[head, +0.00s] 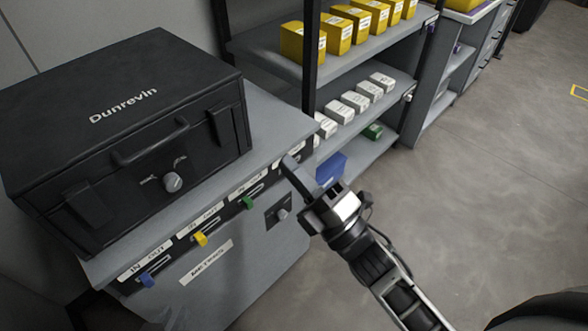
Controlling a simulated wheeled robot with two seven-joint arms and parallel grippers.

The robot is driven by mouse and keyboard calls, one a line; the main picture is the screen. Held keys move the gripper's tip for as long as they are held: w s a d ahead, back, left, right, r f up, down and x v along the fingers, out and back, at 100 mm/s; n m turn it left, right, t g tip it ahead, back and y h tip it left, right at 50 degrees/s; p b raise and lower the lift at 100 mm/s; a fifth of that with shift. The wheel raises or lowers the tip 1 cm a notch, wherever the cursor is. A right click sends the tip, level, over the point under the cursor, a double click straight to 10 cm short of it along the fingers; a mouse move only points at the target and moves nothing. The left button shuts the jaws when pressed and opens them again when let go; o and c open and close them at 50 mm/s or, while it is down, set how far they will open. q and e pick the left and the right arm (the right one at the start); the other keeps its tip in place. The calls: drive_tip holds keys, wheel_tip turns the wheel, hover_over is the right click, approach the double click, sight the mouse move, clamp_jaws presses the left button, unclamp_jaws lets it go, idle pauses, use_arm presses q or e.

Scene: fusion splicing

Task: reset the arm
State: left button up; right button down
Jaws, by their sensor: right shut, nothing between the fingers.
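My right arm comes in from the lower right. My right gripper (292,164) is shut and empty, in front of the right end of the grey cabinet's labelled front panel (222,209). Its fingers point up and to the left, and they overlap the panel's right edge in the picture; I cannot tell whether they touch it. My left gripper is not in view.
A black Dunrevin case (125,130) stands on the cabinet top. The panel has blue (147,281), yellow (201,239) and green (247,202) sliders. Behind is a shelf with yellow boxes (337,33) and white boxes (354,102). The floor (480,180) at right is clear.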

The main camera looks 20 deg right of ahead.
idle(0.4)
drive_tip(key=s+d+f+m+g+h, duration=0.1)
drive_tip(key=s+f+m+g+h, duration=0.3)
drive_tip(key=f+m, duration=0.6)
drive_tip(key=s+d+f+m+g+h, duration=0.2)
drive_tip(key=s+f+m+g, duration=0.4)
drive_tip(key=f+m, duration=0.3)
drive_tip(key=shift+f+m+h, duration=0.35)
drive_tip(key=shift+m+h, duration=0.55)
